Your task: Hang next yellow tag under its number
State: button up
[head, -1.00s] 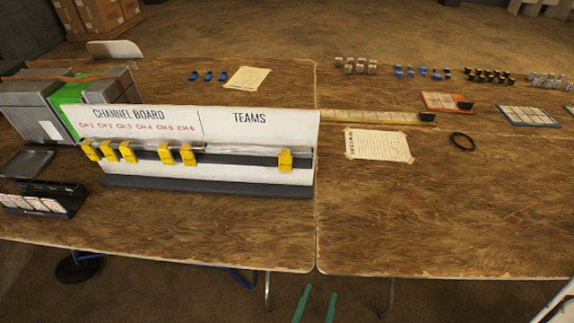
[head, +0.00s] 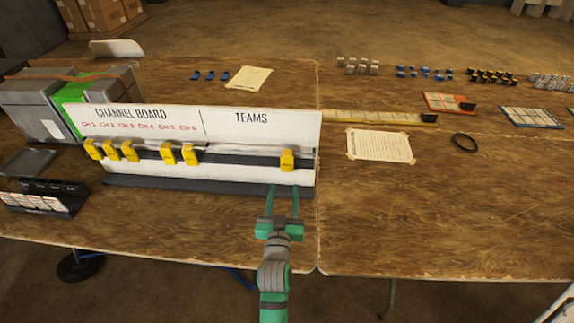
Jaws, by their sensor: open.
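The white channel board (head: 226,120) stands on the left table, with CH1 to CH6 printed in red at left and TEAMS at right. Yellow tags hang on its dark rail: one at the far left (head: 93,149), two close beside it (head: 112,151) (head: 130,151), then two more (head: 168,153) (head: 189,154) below the higher numbers. A single yellow tag (head: 287,160) hangs apart at the right, under TEAMS. My green gripper (head: 284,188) is open and empty, with its fingers pointing up just in front of and below that right tag. It appears apart from the tag.
A yellow-edged strip (head: 380,118) lies behind the board's right end. A paper (head: 380,145) and a black ring (head: 465,142) lie on the right table. A dark card rack (head: 45,197) stands at left. The front of both tables is clear.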

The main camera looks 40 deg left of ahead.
aim_at(287, 162)
jog(key=x, duration=1.1)
jog(key=shift+w+a, duration=0.1)
jog(key=shift+w, duration=0.25)
jog(key=c, duration=0.8)
jog(key=shift+r, duration=0.2)
jog(key=shift+r, duration=0.65)
